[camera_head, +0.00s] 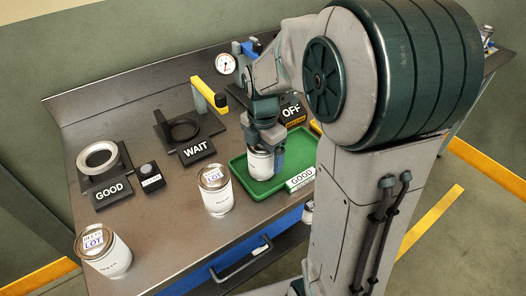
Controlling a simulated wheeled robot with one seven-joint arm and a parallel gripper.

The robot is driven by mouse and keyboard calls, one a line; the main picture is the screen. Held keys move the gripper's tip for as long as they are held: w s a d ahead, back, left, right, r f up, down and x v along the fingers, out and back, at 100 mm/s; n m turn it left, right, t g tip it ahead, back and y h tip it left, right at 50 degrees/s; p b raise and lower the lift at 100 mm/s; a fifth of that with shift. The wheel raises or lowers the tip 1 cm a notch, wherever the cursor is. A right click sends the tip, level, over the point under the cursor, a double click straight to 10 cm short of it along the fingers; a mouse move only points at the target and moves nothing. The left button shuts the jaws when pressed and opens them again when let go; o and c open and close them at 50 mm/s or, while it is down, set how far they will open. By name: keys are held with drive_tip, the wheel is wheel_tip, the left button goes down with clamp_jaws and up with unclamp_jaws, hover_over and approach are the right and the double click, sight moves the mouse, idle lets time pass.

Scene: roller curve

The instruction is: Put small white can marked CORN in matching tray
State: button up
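A small white can (261,165) is at my gripper (265,150), between its fingers, which look closed on the can's sides. Its label is too small and too hidden to read. The can is upright over the floor of a green tray (243,180) with a white GOOD sign (301,179) at its front right. I cannot tell whether the can's base touches the tray. Another white can (216,198) stands left of the tray, and a third white can (106,259) with LOT on its lid is at the front left.
A GOOD plate (113,194) with a ring fixture (99,159) is at the left. A WAIT plate (195,151) and an OFF sign (291,113) are farther back. A gauge (225,64) and a yellow post (209,94) stand behind. The table between the left cans is clear.

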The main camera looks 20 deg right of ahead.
drive_tip(key=shift+r, duration=0.15)
wheel_tip(320, 180, up, 11)
drive_tip(key=shift+r+p, duration=0.15)
drive_tip(key=shift+p, duration=0.15)
drive_tip(key=shift+r, duration=0.25)
drive_tip(key=shift+s+r, duration=0.1)
drive_tip(key=shift+s+m, duration=0.35)
drive_tip(key=shift+m, duration=0.35)
drive_tip(key=s+f+m+t, duration=0.1)
drive_tip(key=s+f+m, duration=0.2)
drive_tip(key=s+m, duration=0.3)
drive_tip(key=s+f+m+t, duration=0.2)
drive_tip(key=s+m, duration=0.5)
drive_tip(key=m, duration=0.8)
drive_tip(key=shift+a+f+m, duration=0.15)
drive_tip(key=shift+f+m, duration=0.25)
drive_tip(key=shift+f, duration=0.25)
